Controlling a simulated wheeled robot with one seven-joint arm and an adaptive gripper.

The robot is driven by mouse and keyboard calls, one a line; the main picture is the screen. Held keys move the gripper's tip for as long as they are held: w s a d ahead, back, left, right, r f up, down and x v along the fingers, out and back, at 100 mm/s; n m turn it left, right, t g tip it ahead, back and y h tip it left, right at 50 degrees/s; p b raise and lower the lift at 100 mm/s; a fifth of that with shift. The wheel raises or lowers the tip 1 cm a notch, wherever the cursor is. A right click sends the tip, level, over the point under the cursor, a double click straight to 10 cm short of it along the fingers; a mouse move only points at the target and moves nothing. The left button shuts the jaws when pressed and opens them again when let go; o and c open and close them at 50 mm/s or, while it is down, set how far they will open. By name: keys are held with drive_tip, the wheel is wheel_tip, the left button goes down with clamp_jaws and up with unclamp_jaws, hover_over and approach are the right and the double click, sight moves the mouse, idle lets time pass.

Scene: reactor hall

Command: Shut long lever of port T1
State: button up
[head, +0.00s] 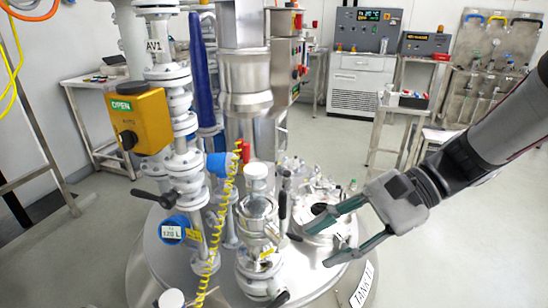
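My gripper (318,243) comes in from the right over the steel tank top (215,270). Its two teal-lined fingers are spread apart, with nothing seen held between them. The upper finger overlaps a round port with a dark opening (319,209) at the tank's right side. A lever with a long black grip (283,205) stands nearly upright just left of that port, apart from the fingers. I cannot read any T1 marking, so I cannot tell which lever is the long one of port T1. Part of the port is hidden by my fingers.
Valve stack AV1 (180,130) with a yellow actuator (140,120) rises at left. A central steel column (248,90) blocks the back. Open floor lies at right.

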drive_tip(key=w+d+f+m+t+y+b, duration=0.2)
drive_tip(key=w+f+m+t+y+b, duration=0.15)
drive_tip(key=w+f+m, duration=0.45)
drive_tip(key=m+t+y+b, duration=0.2)
drive_tip(key=m+t, duration=0.1)
drive_tip(key=t, duration=0.1)
approach(283, 203)
drive_tip(key=x, duration=0.3)
drive_tip(key=b+x, duration=0.1)
drive_tip(key=x, duration=0.3)
drive_tip(key=w+f+b+x, duration=0.1)
drive_tip(key=x, duration=0.2)
clamp_jaws()
